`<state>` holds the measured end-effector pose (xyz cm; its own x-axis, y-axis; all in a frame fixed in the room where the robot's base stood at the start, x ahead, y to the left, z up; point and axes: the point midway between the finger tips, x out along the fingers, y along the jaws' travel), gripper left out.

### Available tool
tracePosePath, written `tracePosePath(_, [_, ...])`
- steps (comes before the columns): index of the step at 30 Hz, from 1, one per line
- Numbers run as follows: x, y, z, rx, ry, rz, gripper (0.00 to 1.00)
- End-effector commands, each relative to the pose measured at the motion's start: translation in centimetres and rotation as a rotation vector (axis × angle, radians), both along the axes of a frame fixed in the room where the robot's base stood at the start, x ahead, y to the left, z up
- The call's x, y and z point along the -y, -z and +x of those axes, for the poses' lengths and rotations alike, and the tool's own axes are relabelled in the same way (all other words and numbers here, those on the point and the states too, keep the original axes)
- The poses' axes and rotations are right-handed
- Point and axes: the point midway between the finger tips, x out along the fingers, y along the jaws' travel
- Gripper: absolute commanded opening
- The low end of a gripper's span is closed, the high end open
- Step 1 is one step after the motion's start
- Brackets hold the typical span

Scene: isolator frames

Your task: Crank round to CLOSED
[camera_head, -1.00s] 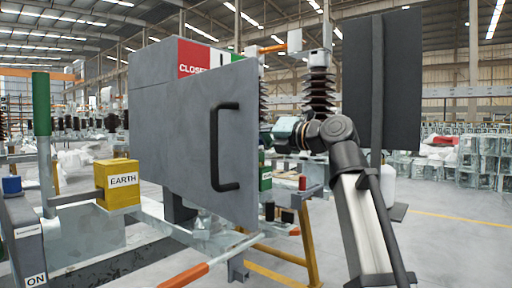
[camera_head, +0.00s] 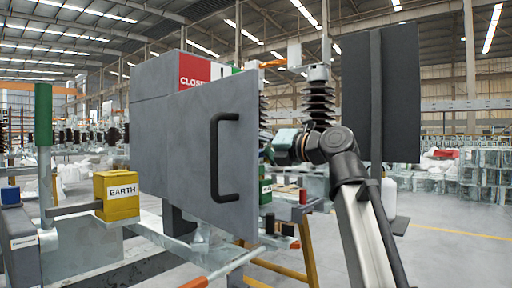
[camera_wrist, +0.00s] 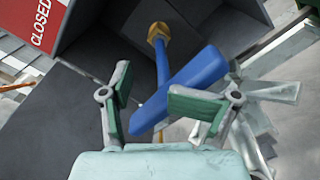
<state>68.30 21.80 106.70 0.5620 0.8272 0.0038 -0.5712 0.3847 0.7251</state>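A blue crank (camera_wrist: 185,90) with a brass-coloured hub (camera_wrist: 158,33) shows inside the grey cabinet in the wrist view. Its thick blue handle lies slantwise. My gripper (camera_wrist: 150,92) is open, its two green-padded fingers apart, with the handle crossing the space between and beyond them. I cannot tell whether a finger touches it. A red CLOSED sign (camera_wrist: 42,22) is at the upper left there; it also shows on the cabinet in the head view (camera_head: 194,72). In the head view the open grey door hides the crank and my fingertips.
The grey door (camera_head: 180,150) with a black handle (camera_head: 222,160) stands left of my arm. A dark panel (camera_head: 400,90) stands at the right. A yellow EARTH box (camera_head: 117,194) and a green post (camera_head: 43,115) are at the left. Open floor lies at the right.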

Motion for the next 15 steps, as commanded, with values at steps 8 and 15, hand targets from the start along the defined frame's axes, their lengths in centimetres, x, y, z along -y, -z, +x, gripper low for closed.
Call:
tracePosePath(8, [-0.03, 0.03, 0.02, 0.0, -0.001, -0.001, 1.0])
tracePosePath(15, [-0.06, 0.03, 0.0, -0.01, -0.001, 0.004, 1.0])
